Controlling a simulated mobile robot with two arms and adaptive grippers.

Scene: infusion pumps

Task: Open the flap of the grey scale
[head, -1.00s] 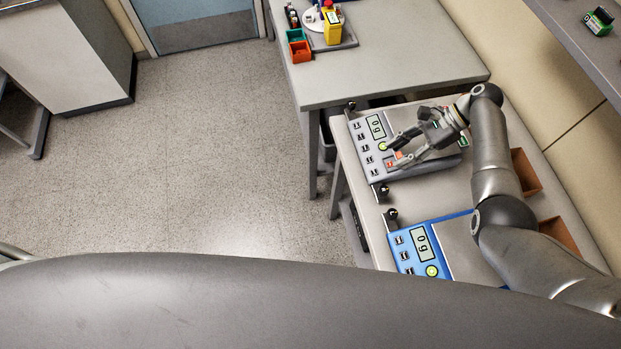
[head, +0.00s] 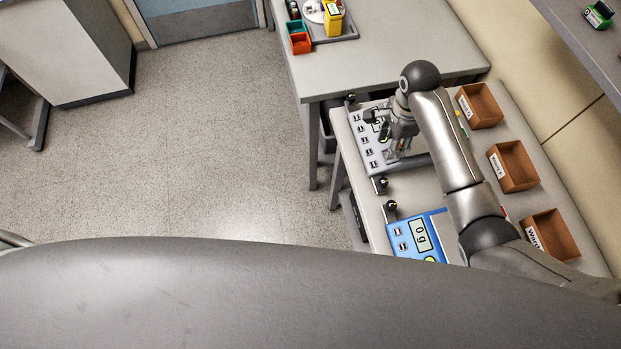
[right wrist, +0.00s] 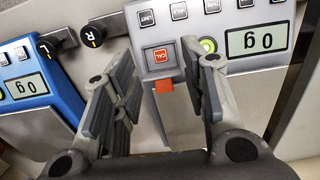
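The grey scale (head: 367,146) stands on the right-hand table in the head view, partly hidden by my right arm. In the right wrist view the grey scale (right wrist: 229,17) shows a 0 g display, a green round button and a row of grey buttons. A small square frame around an orange-red CAL button (right wrist: 161,55) has a red tab (right wrist: 165,85) at its lower edge. I cannot tell whether this cover is open. My right gripper (head: 397,148) is over the front panel. In the wrist view its open fingers (right wrist: 158,58) are either side of the tab, empty. My left gripper is not in view.
A blue scale (head: 418,238) stands nearer on the same table. Black knobs marked L (right wrist: 47,46) and R (right wrist: 92,34) lie between the scales. Several brown boxes (head: 514,166) line the right side. A yellow container (head: 333,18) stands on the farther table.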

